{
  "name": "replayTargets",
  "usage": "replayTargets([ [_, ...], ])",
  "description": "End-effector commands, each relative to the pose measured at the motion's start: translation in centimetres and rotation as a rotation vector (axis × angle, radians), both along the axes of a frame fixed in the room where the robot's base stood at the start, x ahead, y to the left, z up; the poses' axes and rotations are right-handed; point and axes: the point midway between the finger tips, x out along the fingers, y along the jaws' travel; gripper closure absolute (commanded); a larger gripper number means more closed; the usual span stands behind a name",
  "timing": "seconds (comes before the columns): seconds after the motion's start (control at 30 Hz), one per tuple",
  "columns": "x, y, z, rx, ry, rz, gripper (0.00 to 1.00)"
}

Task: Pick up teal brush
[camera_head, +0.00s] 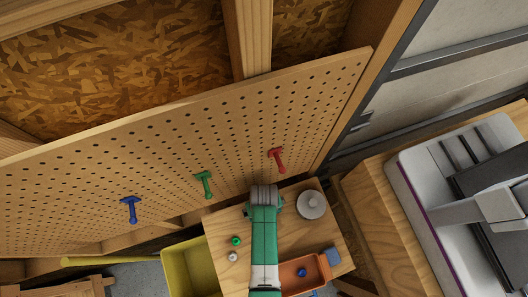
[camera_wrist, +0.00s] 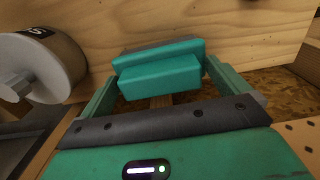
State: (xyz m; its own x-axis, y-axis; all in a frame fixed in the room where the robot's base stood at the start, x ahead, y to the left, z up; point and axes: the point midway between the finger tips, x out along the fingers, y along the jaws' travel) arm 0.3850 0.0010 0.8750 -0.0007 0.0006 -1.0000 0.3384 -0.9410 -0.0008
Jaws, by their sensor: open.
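The teal brush (camera_wrist: 160,76) shows in the wrist view as a blocky teal piece with a lighter front part, in front of a plywood surface. A bit of wood-coloured material shows just below it; I cannot tell if this is its handle. My gripper (camera_wrist: 161,69) is open, with one green finger on each side of the brush. The brush lies between the fingers; whether either finger touches it is unclear. In the head view my green arm reaches over the wooden bench top (camera_head: 225,222) and hides the brush and my fingertips.
A round metal weight (camera_head: 312,204) stands right of my arm, close at left in the wrist view (camera_wrist: 40,65). A green piece (camera_head: 236,241) and a pale piece (camera_head: 233,257) lie left.

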Motion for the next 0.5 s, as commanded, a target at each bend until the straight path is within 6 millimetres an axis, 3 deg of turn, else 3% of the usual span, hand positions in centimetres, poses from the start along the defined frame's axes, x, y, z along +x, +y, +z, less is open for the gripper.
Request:
replayTargets([
  [0.13,0.03,0.00,0.07,0.000,-0.001,0.000,0.02],
  [0.33,0.03,0.00,0.09,0.000,-0.001,0.000,0.41],
  [0.5,0.04,-0.01,0.11,-0.001,-0.001,0.000,0.43],
])
